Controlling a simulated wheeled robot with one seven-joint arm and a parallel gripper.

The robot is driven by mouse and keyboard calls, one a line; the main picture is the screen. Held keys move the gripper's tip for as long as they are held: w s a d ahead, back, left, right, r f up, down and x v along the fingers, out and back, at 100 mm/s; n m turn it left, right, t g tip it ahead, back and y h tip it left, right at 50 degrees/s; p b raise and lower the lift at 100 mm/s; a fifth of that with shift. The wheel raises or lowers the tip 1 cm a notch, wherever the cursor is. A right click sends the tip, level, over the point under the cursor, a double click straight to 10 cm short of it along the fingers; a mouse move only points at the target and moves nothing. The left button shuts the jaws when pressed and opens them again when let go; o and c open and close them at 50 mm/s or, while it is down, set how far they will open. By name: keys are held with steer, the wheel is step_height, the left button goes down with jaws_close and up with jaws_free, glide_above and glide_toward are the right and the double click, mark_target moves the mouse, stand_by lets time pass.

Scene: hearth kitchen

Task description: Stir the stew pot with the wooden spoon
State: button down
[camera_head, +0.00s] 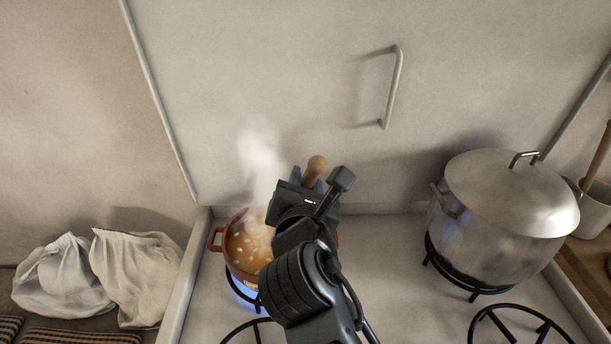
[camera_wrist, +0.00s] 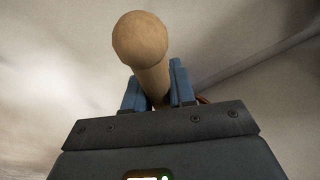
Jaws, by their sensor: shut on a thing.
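The stew pot (camera_head: 248,247) is a small reddish-brown pot, open, with orange stew and pale pieces in it. It steams over a lit blue flame at the left of the stove. My gripper (camera_head: 309,180) is above the pot's right side and hides part of it. It is shut on the wooden spoon (camera_head: 317,166), whose rounded handle end sticks up out of the jaws. In the wrist view the spoon handle (camera_wrist: 150,55) stands between the blue fingers (camera_wrist: 158,90). The spoon's lower end is hidden, so I cannot tell whether it touches the stew.
A large lidded metal pot (camera_head: 500,225) stands on a burner at the right. A crock (camera_head: 592,208) with a wooden handle in it is at the far right. A panel with a handle (camera_head: 393,88) rises behind the stove. White cloth sacks (camera_head: 145,275) lie at the left.

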mark_target(320, 161)
steer(key=shift+r, duration=0.1)
stand_by(0.3)
steer(key=shift+s+d+r, duration=0.25)
steer(key=shift+d+r, duration=0.15)
steer(key=shift+r, duration=0.6)
steer(key=shift+s+d+r, duration=0.2)
steer(key=shift+d+r, duration=0.15)
steer(key=shift+r, duration=0.65)
steer(key=shift+s+d+r, duration=0.25)
steer(key=shift+d+r, duration=0.15)
steer(key=shift+r, duration=0.7)
